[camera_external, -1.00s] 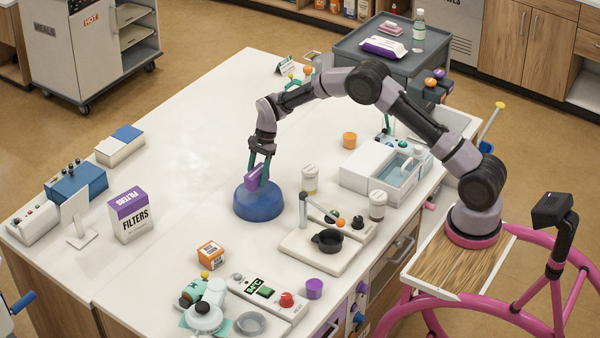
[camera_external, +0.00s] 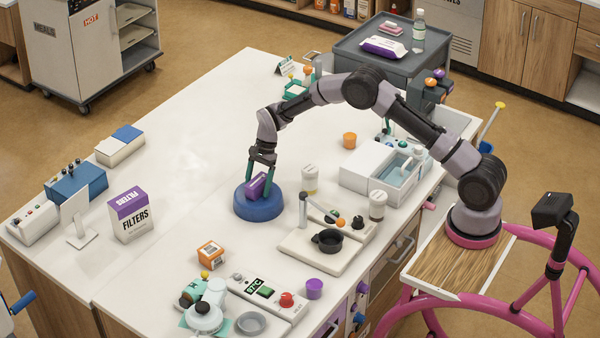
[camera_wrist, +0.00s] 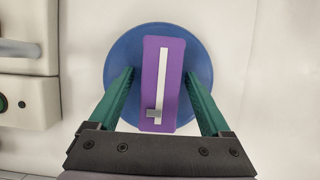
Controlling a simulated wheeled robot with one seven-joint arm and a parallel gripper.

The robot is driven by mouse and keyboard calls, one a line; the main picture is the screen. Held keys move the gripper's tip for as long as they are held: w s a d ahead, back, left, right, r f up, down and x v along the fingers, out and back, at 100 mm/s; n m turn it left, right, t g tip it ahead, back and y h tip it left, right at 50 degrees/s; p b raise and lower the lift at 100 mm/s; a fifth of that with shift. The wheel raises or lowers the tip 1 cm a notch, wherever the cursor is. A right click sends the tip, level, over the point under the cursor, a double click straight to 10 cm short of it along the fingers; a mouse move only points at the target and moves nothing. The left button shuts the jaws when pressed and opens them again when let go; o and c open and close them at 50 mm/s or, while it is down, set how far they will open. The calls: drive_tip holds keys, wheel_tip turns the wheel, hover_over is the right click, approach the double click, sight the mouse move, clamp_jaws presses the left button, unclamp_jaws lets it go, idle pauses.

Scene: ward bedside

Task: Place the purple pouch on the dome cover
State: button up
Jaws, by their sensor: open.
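The purple pouch (camera_wrist: 152,100) has a white stripe and a small grey piece near one end. It lies on top of the blue dome cover (camera_wrist: 197,63), near its middle, as the wrist view shows. In the external view the pouch (camera_external: 257,186) rests on the dome cover (camera_external: 259,210), slightly tilted. My gripper (camera_wrist: 160,85) is open, with one green finger on each side of the pouch and visible gaps between. In the external view my gripper (camera_external: 262,183) is right above the dome, fingers pointing down around the pouch.
A white canister (camera_external: 310,180) and a board with a black pan (camera_external: 327,240) stand right of the dome. An orange box (camera_external: 211,255) is in front. The filters box (camera_external: 132,218) stands to the left. The counter left of and behind the dome is clear.

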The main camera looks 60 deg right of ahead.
drive_tip(key=shift+r, duration=0.1)
drive_tip(key=v, duration=1.2)
drive_tip(key=s+d+r+n+t+h, duration=0.1)
drive_tip(key=s+r+n+t, duration=0.15)
drive_tip(key=s+r, duration=0.85)
drive_tip(key=s+d+r+n+t, duration=0.15)
drive_tip(key=s+r+n, duration=0.25)
drive_tip(key=s+r, duration=0.7)
drive_tip(key=s+d+r+n+t, duration=0.1)
drive_tip(key=s+n, duration=0.1)
drive_tip(key=s, duration=0.6)
drive_tip(key=s+d+r+n+t+h, duration=0.1)
drive_tip(key=s+r+n, duration=0.1)
drive_tip(key=s, duration=0.6)
drive_tip(key=s+r+n+t, duration=0.1)
drive_tip(key=s+n, duration=0.2)
drive_tip(key=s, duration=0.5)
drive_tip(key=shift+d+r, duration=0.2)
drive_tip(key=shift+d, duration=0.2)
